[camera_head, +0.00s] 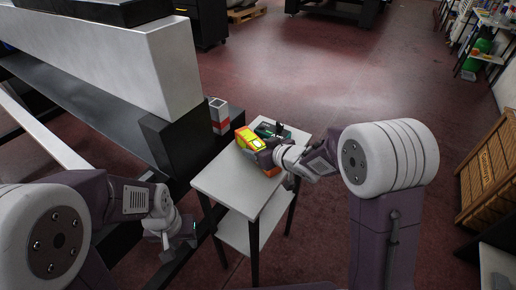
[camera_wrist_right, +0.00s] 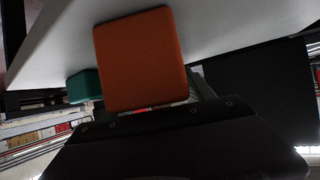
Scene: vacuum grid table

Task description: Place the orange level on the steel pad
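The orange level (camera_head: 249,137), orange with a bright yellow part, is at the white side table in the head view. In the right wrist view, its plain orange face (camera_wrist_right: 143,58) fills the space just ahead of my gripper. My right gripper (camera_head: 264,153) is at the level, with orange showing on both sides of it. Its fingertips are mostly hidden, so I cannot tell whether they are closed on it. My left gripper (camera_head: 190,236) hangs low at the left, away from the level; its fingers are too small to read. I cannot make out the steel pad with certainty.
The white side table (camera_head: 222,186) has clear top at its near left. A green and black tool (camera_head: 271,130) is beside the level. A grey block with a red band (camera_head: 219,116) stands behind the table. A large beam structure (camera_head: 150,62) fills the left.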

